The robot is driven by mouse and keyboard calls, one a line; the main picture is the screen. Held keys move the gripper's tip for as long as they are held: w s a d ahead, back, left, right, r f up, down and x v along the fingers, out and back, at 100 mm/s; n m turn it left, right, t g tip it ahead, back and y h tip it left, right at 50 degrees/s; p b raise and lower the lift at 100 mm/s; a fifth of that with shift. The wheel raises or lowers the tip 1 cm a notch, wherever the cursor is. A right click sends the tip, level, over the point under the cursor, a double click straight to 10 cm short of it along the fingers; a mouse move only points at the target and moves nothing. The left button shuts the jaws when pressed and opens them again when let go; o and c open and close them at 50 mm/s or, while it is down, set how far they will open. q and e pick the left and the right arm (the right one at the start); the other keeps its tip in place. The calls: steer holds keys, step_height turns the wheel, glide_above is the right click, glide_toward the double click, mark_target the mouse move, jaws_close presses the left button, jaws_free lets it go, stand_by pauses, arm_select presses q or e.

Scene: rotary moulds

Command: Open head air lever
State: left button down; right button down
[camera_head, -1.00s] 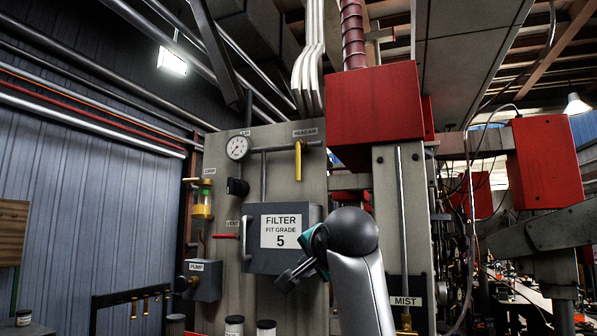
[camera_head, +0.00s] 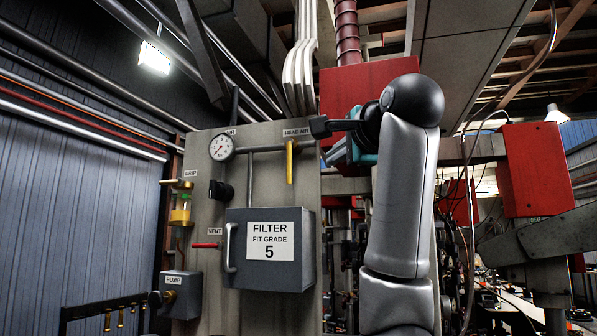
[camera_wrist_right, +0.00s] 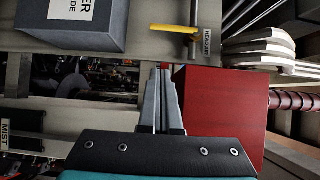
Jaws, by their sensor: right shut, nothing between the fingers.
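The head air lever (camera_head: 290,162) is a yellow handle hanging straight down from a grey pipe, below the HEAD AIR label (camera_head: 296,132). In the right wrist view the lever (camera_wrist_right: 172,29) shows at the top, lying sideways, with its label (camera_wrist_right: 206,41) beside it. My right gripper (camera_head: 318,127) is raised at the panel's upper right edge, just right of the label and apart from the lever. In the wrist view its fingers (camera_wrist_right: 162,72) are together and empty. My left gripper is not in view.
A grey FILTER box (camera_head: 265,280) juts out below the lever. A gauge (camera_head: 222,148) sits to the left on the same pipe. A large red box (camera_head: 345,90) stands behind my right arm, close to the fingers in the wrist view.

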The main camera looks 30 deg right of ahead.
steer(key=p, duration=0.4)
glide_toward(289, 162)
steer(key=w+d+f, duration=0.2)
steer(key=d, duration=0.3)
steer(key=w, duration=0.1)
steer(key=w+a+p, duration=0.1)
steer(key=w, duration=0.1)
steer(key=shift+w+a+f, duration=0.1)
steer(key=shift+w+f, duration=0.05)
steer(key=shift+f, duration=0.05)
steer(key=shift+w+a, duration=0.2)
steer(key=shift+w, duration=0.2)
steer(key=shift+w+a+f, duration=0.1)
steer(key=shift+f, duration=0.1)
